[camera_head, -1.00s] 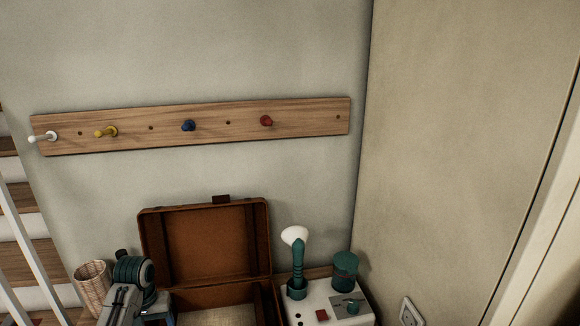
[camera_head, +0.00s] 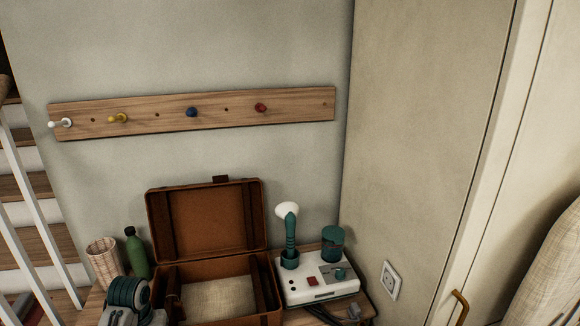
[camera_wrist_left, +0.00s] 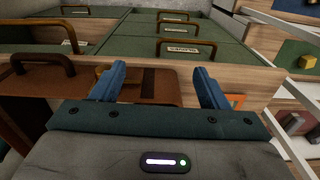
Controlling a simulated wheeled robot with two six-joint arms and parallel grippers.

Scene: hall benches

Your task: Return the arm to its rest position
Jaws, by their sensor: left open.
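My left arm (camera_head: 128,295) shows at the bottom left of the head view as a teal joint and grey link. Its fingertips cannot be made out there. In the left wrist view my left gripper (camera_wrist_left: 161,80) has its two blue fingers wide apart, with nothing between them. Behind the fingers are a brown leather-like surface (camera_wrist_left: 150,88) and green drawer fronts (camera_wrist_left: 120,42) with brown handles. My right gripper is in neither view.
An open brown suitcase (camera_head: 205,225) stands on the bench beside a green bottle (camera_head: 137,253), a wicker basket (camera_head: 104,262) and a white device (camera_head: 318,284). A peg rail (camera_head: 225,112) hangs on the wall above. Stairs (camera_head: 30,215) are at left.

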